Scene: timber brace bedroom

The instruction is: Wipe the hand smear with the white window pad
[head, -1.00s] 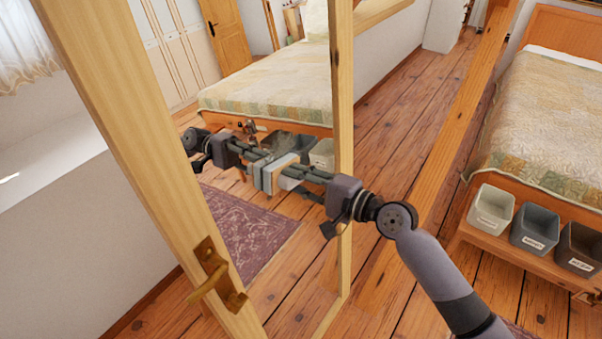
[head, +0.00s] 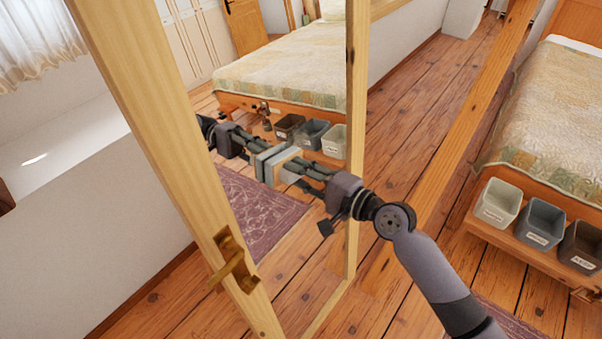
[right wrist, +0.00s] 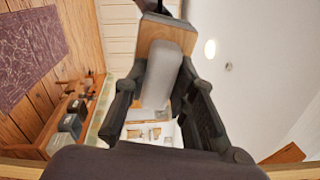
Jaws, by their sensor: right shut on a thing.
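My right gripper (head: 308,172) is shut on the white window pad (head: 284,164) in front of a tall mirror (head: 300,215) in a pale wooden frame. In the right wrist view the fingers (right wrist: 160,90) clasp a pale grey grip (right wrist: 160,75), with a wooden block (right wrist: 172,34) beyond it. The pad's face is turned to the glass, close to its own reflection; I cannot tell whether they touch. The arm shape left of the pad is a reflection. I cannot make out the hand smear. My left gripper is not in view.
A brass handle (head: 232,262) sticks out from the mirror's left frame post (head: 160,150). A wooden post (head: 470,120) slants across the right side. A bed (head: 560,110) with several labelled bins (head: 540,226) below it stands at the right. Plank floor lies between.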

